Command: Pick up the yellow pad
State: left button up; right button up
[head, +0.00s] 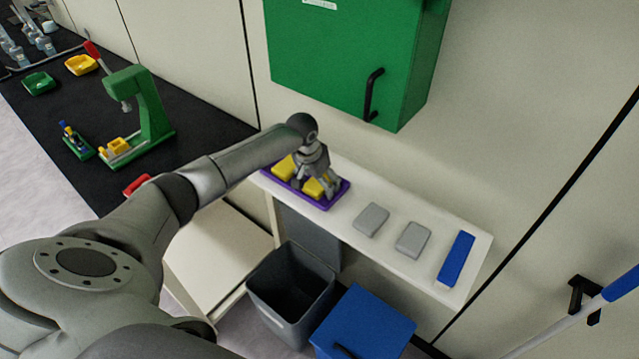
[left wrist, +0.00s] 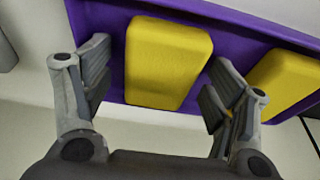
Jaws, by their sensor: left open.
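Two yellow pads lie in a shallow purple tray (head: 325,203) on a white shelf. In the head view one yellow pad (head: 284,168) shows at the left of the tray and another (head: 313,188) at the right, partly hidden by my left gripper (head: 318,188). In the left wrist view one yellow pad (left wrist: 166,62) lies between the open fingers of my left gripper (left wrist: 160,95), and the second yellow pad (left wrist: 284,84) is to the right, outside the fingers. The purple tray (left wrist: 240,22) shows behind them. Whether the fingers touch the pad is unclear. My right gripper is not in view.
On the white shelf (head: 345,229) are two grey pads (head: 372,219) (head: 413,239) and a blue block (head: 456,258). A green cabinet (head: 345,50) hangs above. A grey bin (head: 290,290) and a blue-lidded bin (head: 362,322) stand below. A black bench (head: 60,120) holds a green microscope-like device (head: 150,115).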

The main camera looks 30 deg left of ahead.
pick_arm(q)
jog(key=shift+c, duration=0.3)
jog(key=shift+s, duration=0.1)
jog(key=c, duration=0.9)
jog(key=shift+f, duration=0.1)
jog(key=shift+r+b, duration=0.2)
jog(key=shift+b, duration=0.25)
jog(key=r+b, duration=0.1)
jog(key=r, duration=0.1)
jog(key=shift+w+r+b, duration=0.2)
jog(key=shift+r+b, duration=0.1)
jog(key=shift+b, duration=0.05)
jog(key=s+a+r+b, duration=0.2)
jog(key=s+r+b, duration=0.2)
jog(key=s+r, duration=0.6)
jog(key=shift+s+r, duration=0.4)
jog(key=shift+s, duration=1.6)
